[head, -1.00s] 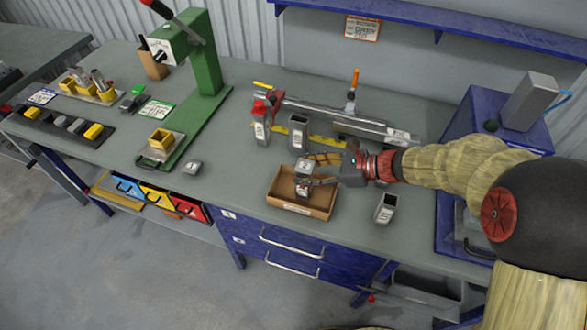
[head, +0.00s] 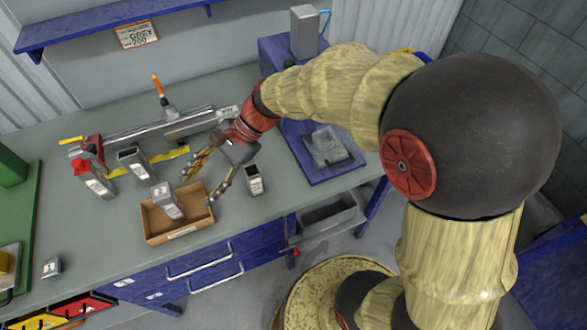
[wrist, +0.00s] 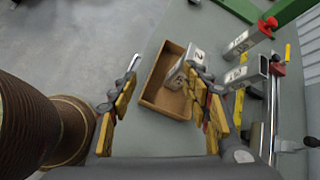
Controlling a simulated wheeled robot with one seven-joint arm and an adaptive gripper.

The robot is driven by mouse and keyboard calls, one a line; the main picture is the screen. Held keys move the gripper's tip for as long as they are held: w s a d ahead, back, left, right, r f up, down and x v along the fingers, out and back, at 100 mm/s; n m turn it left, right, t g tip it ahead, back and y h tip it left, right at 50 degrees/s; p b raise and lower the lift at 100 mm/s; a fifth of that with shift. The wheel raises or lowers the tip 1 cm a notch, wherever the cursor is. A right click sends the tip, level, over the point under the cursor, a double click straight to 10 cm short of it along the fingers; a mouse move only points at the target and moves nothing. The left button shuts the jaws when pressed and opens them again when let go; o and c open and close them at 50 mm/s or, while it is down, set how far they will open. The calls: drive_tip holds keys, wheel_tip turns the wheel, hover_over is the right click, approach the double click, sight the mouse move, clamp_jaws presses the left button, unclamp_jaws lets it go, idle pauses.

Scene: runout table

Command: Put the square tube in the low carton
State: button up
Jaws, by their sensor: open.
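A grey square-section piece with a white label (head: 167,201) stands in the low brown carton (head: 152,230). In the wrist view this piece (wrist: 178,78) shows inside the carton (wrist: 150,92), partly behind one finger. My gripper (head: 198,188) is open and empty, just to the right of the piece and above the carton's right side. In the wrist view my gripper's (wrist: 162,66) yellow-padded fingers are wide apart with nothing between them. A grey square tube with an open top (head: 134,164) stands on the bench behind the carton.
A red-capped grey container (head: 94,181) stands left of the open tube. Another open-topped grey piece (head: 254,181) stands right of the carton. A metal rail (head: 155,130) runs behind. A blue stand (head: 315,165) is at right. Bench in front of the carton is clear.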

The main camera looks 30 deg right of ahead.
drive_tip(key=s+d+r+n+t+h, duration=0.2)
drive_tip(key=s+d+r+n+h, duration=0.2)
drive_tip(key=d, duration=0.5)
drive_tip(key=s+d+r+n+t+h, duration=0.3)
drive_tip(key=s+d+r+n+h, duration=0.2)
drive_tip(key=s+d+n, duration=0.4)
drive_tip(key=shift+d+t+h, duration=0.3)
drive_tip(key=shift+d, duration=0.05)
